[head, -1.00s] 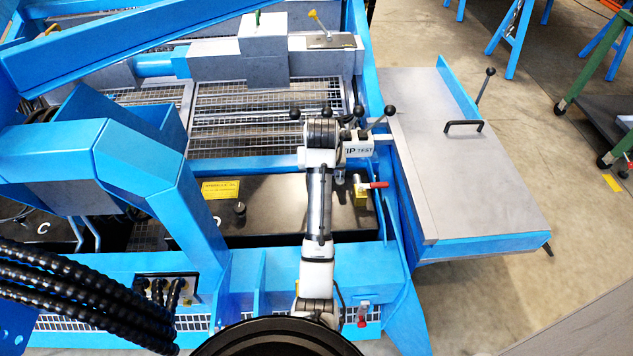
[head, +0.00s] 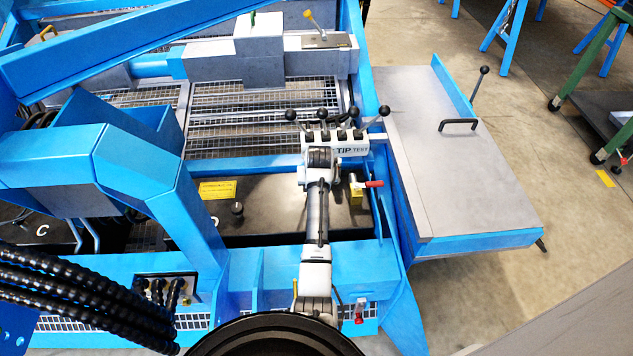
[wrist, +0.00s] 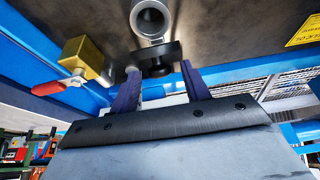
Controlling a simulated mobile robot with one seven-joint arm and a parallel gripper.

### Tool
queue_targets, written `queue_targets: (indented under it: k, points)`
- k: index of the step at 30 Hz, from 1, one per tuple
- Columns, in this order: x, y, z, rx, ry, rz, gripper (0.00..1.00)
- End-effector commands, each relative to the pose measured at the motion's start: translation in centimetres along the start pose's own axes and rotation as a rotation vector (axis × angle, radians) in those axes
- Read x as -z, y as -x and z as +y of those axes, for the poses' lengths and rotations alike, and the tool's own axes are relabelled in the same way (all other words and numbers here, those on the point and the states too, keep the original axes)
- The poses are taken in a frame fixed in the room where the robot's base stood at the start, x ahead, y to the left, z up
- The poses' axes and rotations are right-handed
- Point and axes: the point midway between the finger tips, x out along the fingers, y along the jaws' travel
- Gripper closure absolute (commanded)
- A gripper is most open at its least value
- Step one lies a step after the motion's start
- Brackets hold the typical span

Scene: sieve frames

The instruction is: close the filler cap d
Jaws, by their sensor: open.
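In the wrist view, a grey filler neck (wrist: 152,18) shows an open, hollow round mouth at the top centre. A black piece (wrist: 158,60), which looks like the filler cap, sits just below the mouth in the picture and does not cover it. My gripper (wrist: 160,70) is open, with one dark blue finger to each side of the black piece. I cannot tell whether either finger touches it. In the head view my arm hides the neck and cap, and the letter marking beside my arm (head: 218,221) is only partly visible.
A yellow valve block (wrist: 88,57) with a red handle (wrist: 57,86) stands close to the left finger; it also shows in the head view (head: 356,190). A lever bank marked TIP TEST (head: 350,150) is just beyond my wrist. Blue frame beams (head: 265,255) surround the black tank (head: 262,222).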

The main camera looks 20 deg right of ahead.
Motion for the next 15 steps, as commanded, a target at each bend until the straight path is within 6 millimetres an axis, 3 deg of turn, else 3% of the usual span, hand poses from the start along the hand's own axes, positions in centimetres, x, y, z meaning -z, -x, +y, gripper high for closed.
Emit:
queue_targets:
  k: [10,15]
  points:
    - [-0.01,-0.44,0.0,0.0,0.0,0.0,0.53]
    - [-0.01,-0.43,0.0,0.0,0.0,0.0,0.74]
